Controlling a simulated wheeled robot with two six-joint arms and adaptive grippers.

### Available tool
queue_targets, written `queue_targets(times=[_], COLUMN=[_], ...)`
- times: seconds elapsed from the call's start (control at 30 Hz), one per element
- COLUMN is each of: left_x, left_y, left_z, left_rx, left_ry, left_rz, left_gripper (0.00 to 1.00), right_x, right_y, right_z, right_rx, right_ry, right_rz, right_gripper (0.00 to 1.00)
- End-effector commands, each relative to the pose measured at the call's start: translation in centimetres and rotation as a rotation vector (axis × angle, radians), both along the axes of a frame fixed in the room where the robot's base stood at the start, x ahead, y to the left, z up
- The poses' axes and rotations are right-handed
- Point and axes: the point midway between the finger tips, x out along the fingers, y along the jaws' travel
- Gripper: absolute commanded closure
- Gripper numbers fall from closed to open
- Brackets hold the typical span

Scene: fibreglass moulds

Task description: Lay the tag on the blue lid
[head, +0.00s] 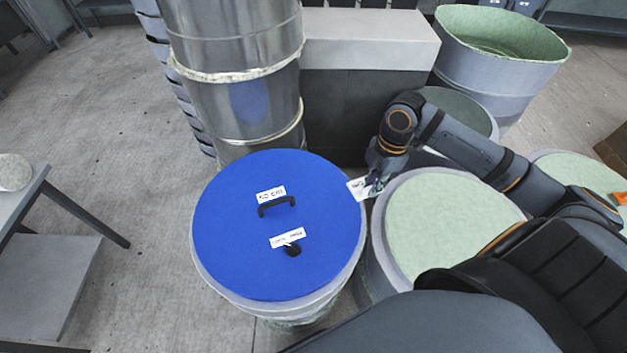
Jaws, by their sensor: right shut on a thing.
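The blue lid (235,235) covers a round drum left of centre. It has a black handle, a black knob and two white labels on top. My right gripper (370,188) is shut on a small white tag (357,189), just beyond the lid's right edge. The tag sticks out to the left of the fingers, close to the lid's rim. I cannot tell its height above the rim. My left gripper is not in view.
A drum with a pale green top (450,222) stands right of the blue lid, under my right arm. Metal cylinders (235,70) and a grey block (370,40) stand behind. An open green-lined tub (500,55) is at the back right. A grey table (20,200) is at the left.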

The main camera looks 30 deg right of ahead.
Motion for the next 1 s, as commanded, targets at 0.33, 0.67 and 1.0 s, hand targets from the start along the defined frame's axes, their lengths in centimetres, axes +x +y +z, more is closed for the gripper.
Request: queue_targets(times=[0.33,0.67,1.0], left_x=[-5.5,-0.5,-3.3], left_y=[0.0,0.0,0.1], left_z=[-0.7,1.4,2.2], left_rx=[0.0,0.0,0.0], left_ry=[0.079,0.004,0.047], left_rz=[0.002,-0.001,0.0], left_gripper=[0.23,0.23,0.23], right_x=[2.6,8.2,11.5], right_y=[1.7,5.2,6.7], right_z=[-1.3,-3.9,-9.4], right_rx=[0.012,0.012,0.0], right_ry=[-0.004,0.003,0.001], right_rz=[-0.004,0.0,0.0], right_gripper=[1.0,1.0,1.0])
